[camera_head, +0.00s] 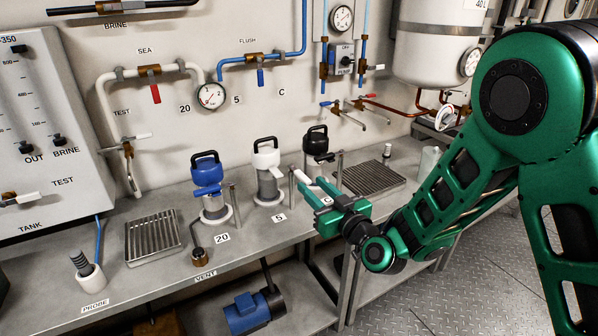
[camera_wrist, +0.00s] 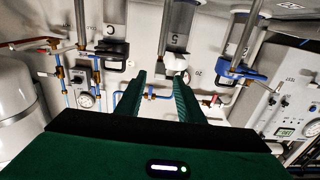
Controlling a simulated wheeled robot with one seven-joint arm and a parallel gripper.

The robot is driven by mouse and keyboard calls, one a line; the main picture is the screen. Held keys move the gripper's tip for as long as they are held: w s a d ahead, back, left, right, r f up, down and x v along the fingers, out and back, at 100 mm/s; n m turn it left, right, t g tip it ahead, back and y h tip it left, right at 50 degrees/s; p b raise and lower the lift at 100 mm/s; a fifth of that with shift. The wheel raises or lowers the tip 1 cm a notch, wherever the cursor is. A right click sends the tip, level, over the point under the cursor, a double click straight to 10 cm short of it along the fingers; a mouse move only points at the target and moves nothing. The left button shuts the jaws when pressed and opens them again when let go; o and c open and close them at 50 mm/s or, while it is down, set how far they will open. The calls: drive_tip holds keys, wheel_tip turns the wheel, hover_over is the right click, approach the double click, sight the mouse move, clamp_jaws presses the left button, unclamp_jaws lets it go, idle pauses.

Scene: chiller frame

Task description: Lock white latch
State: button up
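The white-capped canister (camera_head: 267,160) stands on the bench behind the "5" label, between a blue-capped and a black-capped one. In the wrist view, which is upside down, the white cap (camera_wrist: 176,60) lies just beyond the right fingertip. My gripper (camera_head: 308,190) is to the right of and in front of the canister in the head view. Its green fingers are apart and nothing shows between them in the wrist view (camera_wrist: 160,78). I cannot tell whether a fingertip touches the white part.
The blue-capped canister (camera_head: 207,178) with its blue lever stands left, the black-capped one (camera_head: 316,143) behind right. Thin metal posts (camera_head: 291,186) stand near my fingers. A drain grate (camera_head: 152,238) lies at left. Pipes and a gauge (camera_head: 211,96) line the wall.

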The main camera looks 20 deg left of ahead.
sight(297, 170)
drive_tip(key=shift+x, duration=5.1)
